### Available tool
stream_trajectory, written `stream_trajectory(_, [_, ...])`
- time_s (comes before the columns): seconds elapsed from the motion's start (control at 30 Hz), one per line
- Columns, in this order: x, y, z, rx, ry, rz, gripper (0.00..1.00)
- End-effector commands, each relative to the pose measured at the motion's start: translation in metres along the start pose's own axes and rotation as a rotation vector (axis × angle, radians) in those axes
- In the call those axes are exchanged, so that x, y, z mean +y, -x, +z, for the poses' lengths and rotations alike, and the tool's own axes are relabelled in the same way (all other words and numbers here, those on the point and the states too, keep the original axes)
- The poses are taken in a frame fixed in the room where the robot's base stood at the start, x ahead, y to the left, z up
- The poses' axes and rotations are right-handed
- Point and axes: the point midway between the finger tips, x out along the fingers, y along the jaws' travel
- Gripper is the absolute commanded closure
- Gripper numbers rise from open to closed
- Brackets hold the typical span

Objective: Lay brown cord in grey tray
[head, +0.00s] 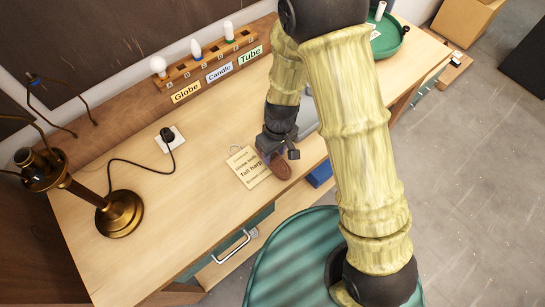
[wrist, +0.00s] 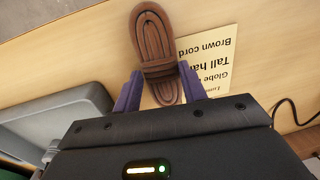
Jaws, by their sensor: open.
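The brown cord (head: 281,167) is a flat coiled bundle with a wrapped middle. It lies on the wooden bench near the front edge, beside a paper card, and also shows in the wrist view (wrist: 152,35). My gripper (head: 279,150) is open above it. In the wrist view my gripper's purple fingers (wrist: 158,75) stand on either side of the bundle near its wrap; I cannot tell whether they touch it. The grey tray (wrist: 65,103) is beside the cord in the wrist view. In the head view the grey tray (head: 309,118) is mostly hidden behind my arm.
The card (head: 247,168) reads "Tall harp" and "Brown cord". A bulb rack (head: 208,62) is at the back. A green round tray (head: 386,42) is at the far right.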

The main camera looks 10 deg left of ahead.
Motion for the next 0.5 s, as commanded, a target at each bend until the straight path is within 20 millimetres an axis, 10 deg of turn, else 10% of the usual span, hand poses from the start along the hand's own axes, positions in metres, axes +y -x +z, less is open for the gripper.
stream_trajectory(0.5, [0.0,-0.021,0.0,0.001,-0.001,0.0,0.58])
